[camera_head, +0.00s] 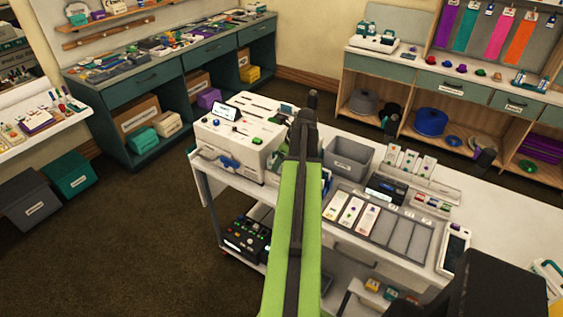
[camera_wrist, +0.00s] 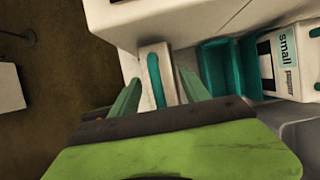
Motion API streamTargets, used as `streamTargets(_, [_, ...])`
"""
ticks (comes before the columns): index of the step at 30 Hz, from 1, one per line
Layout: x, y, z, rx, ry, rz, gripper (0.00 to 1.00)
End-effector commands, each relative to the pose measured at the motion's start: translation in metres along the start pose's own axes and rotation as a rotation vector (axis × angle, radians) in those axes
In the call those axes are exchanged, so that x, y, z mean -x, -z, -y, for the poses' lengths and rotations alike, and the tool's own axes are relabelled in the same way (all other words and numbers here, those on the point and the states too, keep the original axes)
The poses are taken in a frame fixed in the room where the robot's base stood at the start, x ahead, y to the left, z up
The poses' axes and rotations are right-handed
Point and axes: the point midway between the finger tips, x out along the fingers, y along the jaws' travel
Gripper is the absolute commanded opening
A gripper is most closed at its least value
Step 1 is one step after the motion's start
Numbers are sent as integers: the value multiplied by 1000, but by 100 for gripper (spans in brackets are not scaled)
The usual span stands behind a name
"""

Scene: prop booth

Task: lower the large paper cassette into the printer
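My gripper (camera_wrist: 158,74) points down with its two green fingers apart. In the head view my gripper (camera_head: 310,100) is up beside the printer, seen dark and edge-on. A narrow white piece with a teal strip (camera_wrist: 154,78) lies between the fingers in the wrist view, with a slim gap to the left finger; I see no label, so I cannot tell whether it is the large cassette. The white printer (camera_head: 235,140) stands on the left end of the bench; a white body (camera_wrist: 160,15) fills the top of the wrist view.
A cassette labelled "small" (camera_wrist: 287,60) sits by a teal holder (camera_wrist: 222,70) at the right. A grey bin (camera_head: 347,160) and a card tray (camera_head: 400,232) share the white bench. Open brown floor (camera_head: 100,240) lies to the left. Shelving lines the walls.

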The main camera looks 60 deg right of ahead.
Motion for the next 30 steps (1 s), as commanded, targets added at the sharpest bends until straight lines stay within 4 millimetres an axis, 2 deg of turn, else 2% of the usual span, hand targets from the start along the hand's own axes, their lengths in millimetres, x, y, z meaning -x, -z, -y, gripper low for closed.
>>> streamTargets(10, [1, 0, 0, 0, 0, -1, 62])
streamTargets(14, [9, -1, 0, 0, 0, -1, 62])
streamTargets(20, [43, -3, 0, -2, 0, 0, 62])
streamTargets(30, [128, -4, -1, -1, 0, 0, 62])
